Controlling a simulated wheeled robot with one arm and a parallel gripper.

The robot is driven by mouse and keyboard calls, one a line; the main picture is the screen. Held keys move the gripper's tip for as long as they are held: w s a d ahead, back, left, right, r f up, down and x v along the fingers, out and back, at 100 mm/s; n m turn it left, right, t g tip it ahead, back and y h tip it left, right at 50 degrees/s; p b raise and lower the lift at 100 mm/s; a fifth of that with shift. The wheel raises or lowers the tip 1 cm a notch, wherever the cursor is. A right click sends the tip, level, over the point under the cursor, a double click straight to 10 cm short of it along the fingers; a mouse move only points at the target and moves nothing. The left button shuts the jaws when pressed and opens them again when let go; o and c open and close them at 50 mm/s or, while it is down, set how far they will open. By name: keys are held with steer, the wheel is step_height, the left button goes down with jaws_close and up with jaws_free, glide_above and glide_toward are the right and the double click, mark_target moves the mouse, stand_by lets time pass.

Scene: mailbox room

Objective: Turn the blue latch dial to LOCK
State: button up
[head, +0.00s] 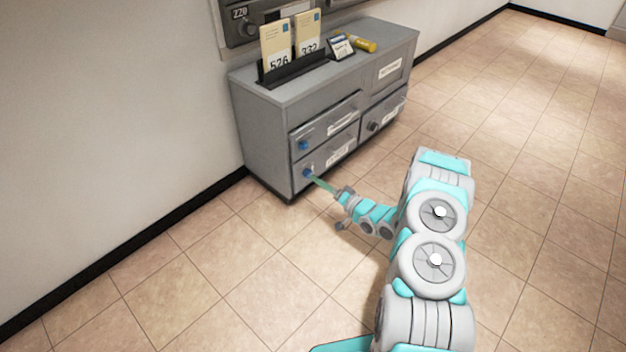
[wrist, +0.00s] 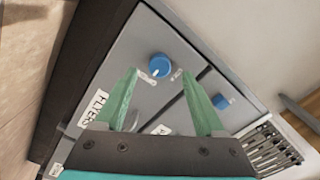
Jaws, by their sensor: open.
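A round blue dial (head: 308,172) is on the lower left drawer front of the grey cabinet. It also shows in the wrist view (wrist: 159,65), with a small white mark on its face and small white labels beside it, too small to read. My gripper (head: 317,181) is close in front of the lower dial. Its green fingers (wrist: 160,74) are open, with the dial appearing between their tips and nothing held.
The grey cabinet (head: 256,133) stands against the wall. A black rack (head: 292,70) with numbered envelopes and a yellow object (head: 364,45) are on its top. A dark knob (head: 373,126) is on the right drawer. The tiled floor (head: 200,270) is clear.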

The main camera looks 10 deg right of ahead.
mark_target(308, 174)
steer(key=shift+x, duration=1.8)
jaws_close()
